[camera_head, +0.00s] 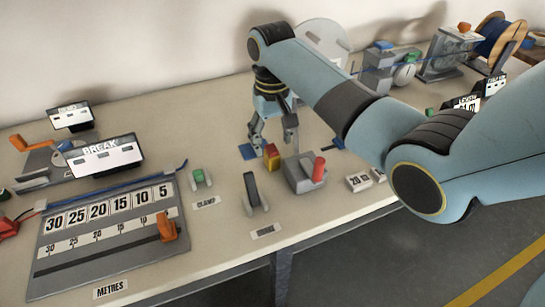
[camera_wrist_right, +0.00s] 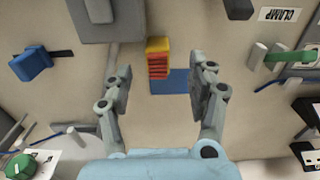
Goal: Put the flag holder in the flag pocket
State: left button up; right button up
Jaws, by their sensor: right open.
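A small yellow block with red stripes, which looks like the flag holder (camera_head: 271,158), stands on the bench beside a flat blue square (camera_head: 247,152), possibly the flag pocket. In the right wrist view, the striped block (camera_wrist_right: 158,58) is just beyond the fingertips, and the blue square (camera_wrist_right: 172,82) lies between the fingers. My right gripper (camera_head: 272,140) points down above them, open and empty, its fingers (camera_wrist_right: 163,77) spread either side. I cannot tell its exact height. My left gripper is not in view.
A grey block with a red post (camera_head: 318,168) stands close to the right of the striped block. A metre scale board (camera_head: 110,225) lies at left.

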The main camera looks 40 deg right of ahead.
aim_at(274, 155)
notch_tip(274, 155, down, 5)
jog(key=shift+s+d+r, duration=0.15)
jog(key=shift+r, duration=0.05)
grip_shut()
dwell(0.3)
